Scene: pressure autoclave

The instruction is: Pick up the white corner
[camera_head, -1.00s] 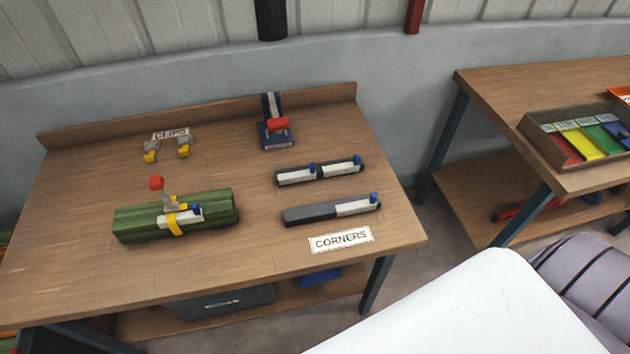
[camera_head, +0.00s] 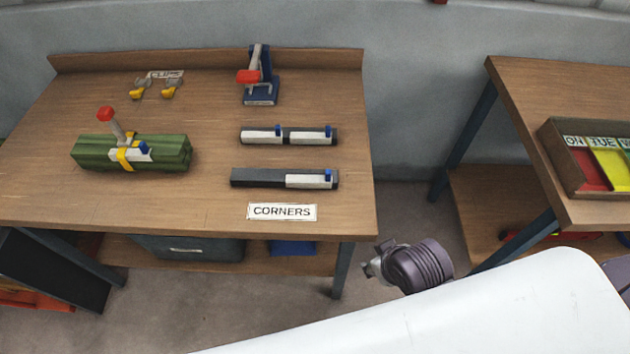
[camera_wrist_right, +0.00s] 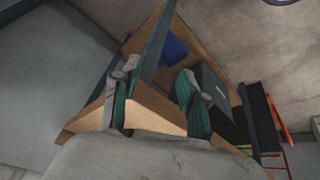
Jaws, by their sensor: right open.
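White corners with blue knobs lie on dark strips on the left bench. Two, one on the left (camera_head: 262,137) and one on the right (camera_head: 310,138), sit on the back strip. A third (camera_head: 309,182) sits on the right end of the front strip. Another white piece with a blue knob (camera_head: 130,154) is on the green bundle (camera_head: 88,152). My right gripper (camera_head: 371,268) is off the bench's front right corner, apart from the corners. In the right wrist view it (camera_wrist_right: 158,92) is open and empty, with no white corner visible there. My left gripper is not in view.
The bench (camera_head: 205,200) carries a CORNERS label (camera_head: 282,212), yellow clips (camera_head: 170,89) and a blue device with a red handle (camera_head: 261,92). A dark crate (camera_head: 190,249) is on its lower shelf. A second bench (camera_head: 520,110) stands right, beyond a floor gap.

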